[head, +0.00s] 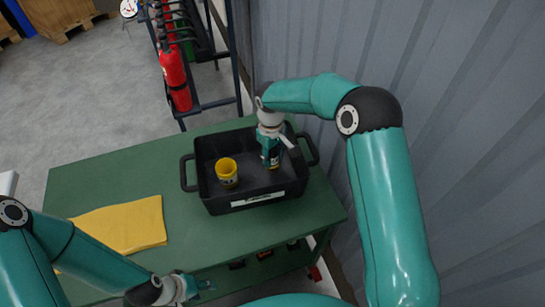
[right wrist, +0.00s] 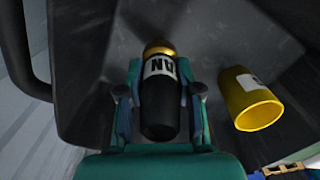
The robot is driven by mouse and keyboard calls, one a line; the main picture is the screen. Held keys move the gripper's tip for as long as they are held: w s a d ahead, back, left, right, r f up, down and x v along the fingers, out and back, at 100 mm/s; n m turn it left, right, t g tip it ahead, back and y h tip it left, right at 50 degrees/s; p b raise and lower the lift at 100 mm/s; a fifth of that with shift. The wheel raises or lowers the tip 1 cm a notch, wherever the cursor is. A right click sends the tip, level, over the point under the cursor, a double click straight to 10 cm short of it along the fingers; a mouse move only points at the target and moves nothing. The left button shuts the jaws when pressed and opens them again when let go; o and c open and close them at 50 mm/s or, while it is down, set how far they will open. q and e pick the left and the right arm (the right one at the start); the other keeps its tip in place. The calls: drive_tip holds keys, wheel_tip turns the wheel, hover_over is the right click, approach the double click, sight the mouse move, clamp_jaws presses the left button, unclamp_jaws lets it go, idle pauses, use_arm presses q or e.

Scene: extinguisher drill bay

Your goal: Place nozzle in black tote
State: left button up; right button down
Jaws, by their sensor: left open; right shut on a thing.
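The nozzle (right wrist: 160,100) is a black cylinder with a white lettered label and a brass-coloured end. My right gripper (right wrist: 160,98) is shut on it, one finger on each side. In the head view my right gripper (head: 271,158) reaches down inside the black tote (head: 222,207), in its right half, and mostly hides the nozzle. I cannot tell if the nozzle touches the tote floor. My left gripper (head: 196,287) is open and empty near the front edge of the green table, apart from the tote.
A yellow cup (head: 227,173) with a label stands in the tote's left half; it shows beside the nozzle in the right wrist view (right wrist: 252,100). A yellow cloth (head: 125,225) lies on the green table (head: 100,175). Red extinguishers (head: 175,75) hang on a rack behind; a corrugated wall is right.

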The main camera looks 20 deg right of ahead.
drive_tip(key=shift+f+b, duration=0.55)
drive_tip(key=shift+b, duration=0.05)
drive_tip(key=c, duration=0.8)
unclamp_jaws()
drive_tip(key=shift+r, duration=0.1)
wheel_tip(320, 180, up, 13)
drive_tip(key=p, duration=0.9)
drive_tip(key=shift+w+a+r, duration=0.1)
drive_tip(key=shift+w, duration=0.05)
